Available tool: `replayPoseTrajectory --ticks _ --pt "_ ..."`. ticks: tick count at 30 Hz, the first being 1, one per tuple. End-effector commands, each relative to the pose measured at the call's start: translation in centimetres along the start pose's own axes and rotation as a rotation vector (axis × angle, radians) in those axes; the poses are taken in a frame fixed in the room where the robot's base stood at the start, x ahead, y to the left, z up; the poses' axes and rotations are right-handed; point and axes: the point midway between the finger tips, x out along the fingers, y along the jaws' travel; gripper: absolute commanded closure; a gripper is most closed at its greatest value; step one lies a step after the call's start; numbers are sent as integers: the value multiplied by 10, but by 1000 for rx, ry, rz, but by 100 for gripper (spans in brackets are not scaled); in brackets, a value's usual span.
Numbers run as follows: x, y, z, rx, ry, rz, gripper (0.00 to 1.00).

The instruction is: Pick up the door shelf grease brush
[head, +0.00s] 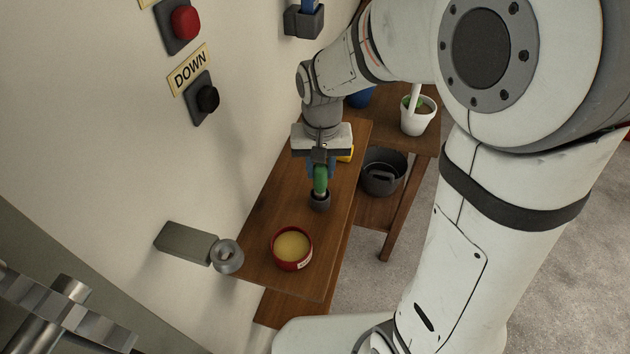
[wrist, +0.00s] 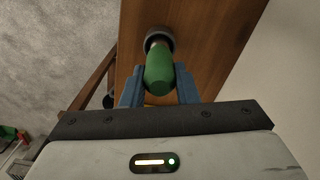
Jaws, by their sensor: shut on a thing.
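The grease brush has a green handle (head: 320,181) and stands roughly upright with its lower end at a small dark round cup or base (head: 319,201) on the wooden shelf (head: 262,250). I cannot tell whether that dark part belongs to the brush. My gripper (head: 320,168) points down over it, with its blue fingers shut on the green handle. In the wrist view the handle (wrist: 158,72) sits between the two blue fingers (wrist: 158,88), with the dark round part (wrist: 158,40) beyond it. The bristles are not visible.
A red tin with yellow contents (head: 292,246) stands on the shelf's near end. A grey wall bracket (head: 185,243) is at left. A dark pot (head: 383,172), a white pot (head: 418,115) and a yellow object (head: 346,154) are near. Wall buttons (head: 207,98) are upper left.

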Motion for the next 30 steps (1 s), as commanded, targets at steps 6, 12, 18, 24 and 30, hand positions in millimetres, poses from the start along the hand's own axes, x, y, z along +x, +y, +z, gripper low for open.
replayPoseTrajectory --ticks 6,12,18,24,30 --pt "-2 0 0 0 1 0 96" --pt "-28 0 -1 1 7 -2 96" --pt "-69 0 -1 1 6 -2 96" --pt "-95 0 -1 1 3 -1 96" --pt "-101 0 0 1 0 0 96"
